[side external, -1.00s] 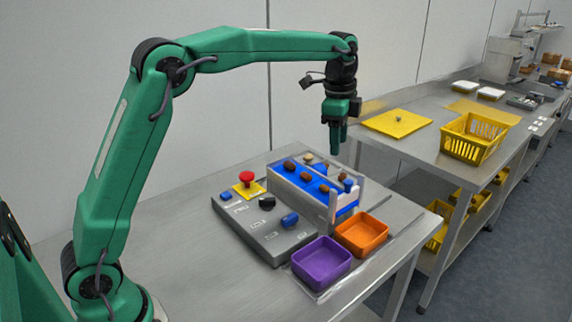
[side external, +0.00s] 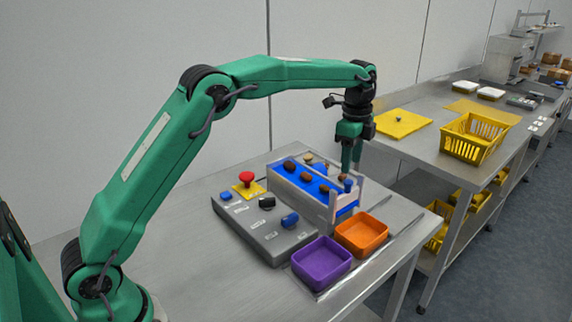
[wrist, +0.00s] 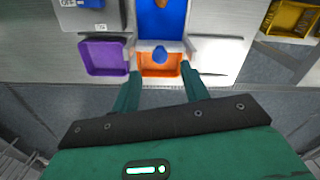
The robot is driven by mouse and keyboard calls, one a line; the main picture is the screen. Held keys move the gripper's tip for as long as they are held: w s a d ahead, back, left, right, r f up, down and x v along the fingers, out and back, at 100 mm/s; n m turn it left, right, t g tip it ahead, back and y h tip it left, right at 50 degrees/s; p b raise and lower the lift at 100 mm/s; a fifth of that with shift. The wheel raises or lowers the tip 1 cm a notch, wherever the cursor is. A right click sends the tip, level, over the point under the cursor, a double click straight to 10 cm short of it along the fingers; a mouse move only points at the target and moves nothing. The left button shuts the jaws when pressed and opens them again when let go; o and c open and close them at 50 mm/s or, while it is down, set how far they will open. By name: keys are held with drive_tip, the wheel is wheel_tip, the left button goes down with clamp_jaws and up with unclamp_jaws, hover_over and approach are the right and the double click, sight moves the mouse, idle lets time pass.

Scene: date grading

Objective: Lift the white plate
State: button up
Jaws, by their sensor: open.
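A white plate (side external: 347,198) with a blue knob (side external: 348,185) on top appears to stand between white posts at the near end of the blue belt (side external: 316,186). In the wrist view the blue knob (wrist: 161,53) is seen from above, between and beyond the fingertips. My gripper (side external: 351,168) is just above the knob in the side view, fingers pointing down. In the wrist view my gripper (wrist: 160,78) has its fingers well apart with nothing held. The plate's face is small and hard to make out.
Several brown dates (side external: 305,173) lie on the belt. An orange tray (side external: 361,234) and a purple tray (side external: 321,262) stand at the belt's near end. A control box with a red button (side external: 246,176) is at the left. A yellow basket (side external: 473,137) stands on the bench at the right.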

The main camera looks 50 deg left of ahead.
sight(349, 181)
drive_tip(key=shift+f, duration=3)
